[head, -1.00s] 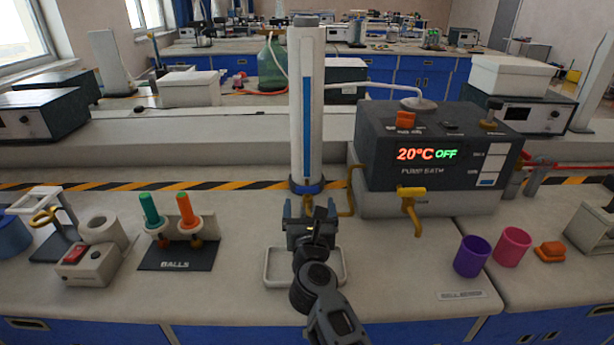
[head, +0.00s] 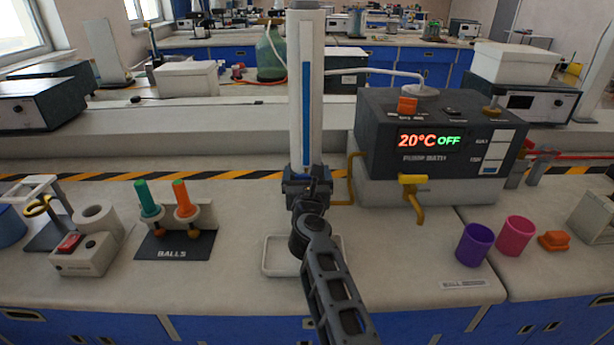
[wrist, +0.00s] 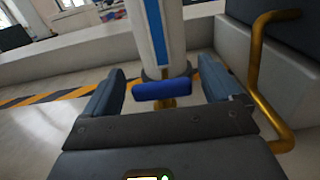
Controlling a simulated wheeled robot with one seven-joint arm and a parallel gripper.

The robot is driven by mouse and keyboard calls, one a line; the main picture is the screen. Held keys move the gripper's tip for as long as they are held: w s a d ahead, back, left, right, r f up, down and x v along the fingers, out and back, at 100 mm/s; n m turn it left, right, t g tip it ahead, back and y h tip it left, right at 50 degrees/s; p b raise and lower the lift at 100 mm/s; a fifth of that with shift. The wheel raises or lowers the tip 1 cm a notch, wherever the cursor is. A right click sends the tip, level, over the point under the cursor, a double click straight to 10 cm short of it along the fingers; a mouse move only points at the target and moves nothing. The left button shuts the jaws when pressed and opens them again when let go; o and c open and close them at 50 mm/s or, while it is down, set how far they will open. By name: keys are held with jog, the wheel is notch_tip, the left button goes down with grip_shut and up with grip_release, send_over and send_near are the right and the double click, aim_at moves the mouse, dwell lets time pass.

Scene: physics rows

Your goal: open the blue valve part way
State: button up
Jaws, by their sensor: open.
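The blue valve handle (wrist: 162,89) shows in the wrist view at the foot of the white column (wrist: 160,35), on a brass stem. My gripper (wrist: 162,92) is open, with one finger on each side of the handle and gaps between them; I see no contact. In the head view my gripper (head: 307,180) is in front of the base of the column (head: 308,85), and it hides the handle there. The column has a blue strip up its front.
A brass pipe (wrist: 262,85) runs close to the right finger. The dark pump bath (head: 385,140), showing 20°C OFF, stands right of the column with a yellow tap (head: 413,185). A white tray (head: 275,268) lies below my arm. A ball stand (head: 175,245) is at left.

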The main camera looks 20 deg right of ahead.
jog(key=c, duration=1)
jog(key=shift+o, duration=0.2)
jog(key=shift+d+r+y+p, duration=0.15)
jog(key=shift+y+p, duration=0.15)
jog(key=shift+p, duration=0.15)
jog(key=shift+r+n+y+p, duration=0.15)
jog(key=shift+n+y+p, duration=0.55)
jog(key=shift+y+p, duration=0.1)
jog(key=n+y+p, duration=0.2)
jog(key=y, duration=0.1)
jog(key=shift+t+y, duration=0.4)
jog(key=n+y, duration=0.1)
jog(key=y, duration=0.1)
jog(key=n+y, duration=0.2)
jog(key=shift+f+g+y+p, duration=0.2)
jog(key=shift+g+y+p, duration=0.1)
jog(key=shift+p, duration=0.1)
jog(key=shift+n+g+y+b, duration=0.4)
jog(key=shift+n+g+y, duration=0.3)
jog(key=shift+n+y, duration=0.75)
jog(key=shift+y, duration=0.25)
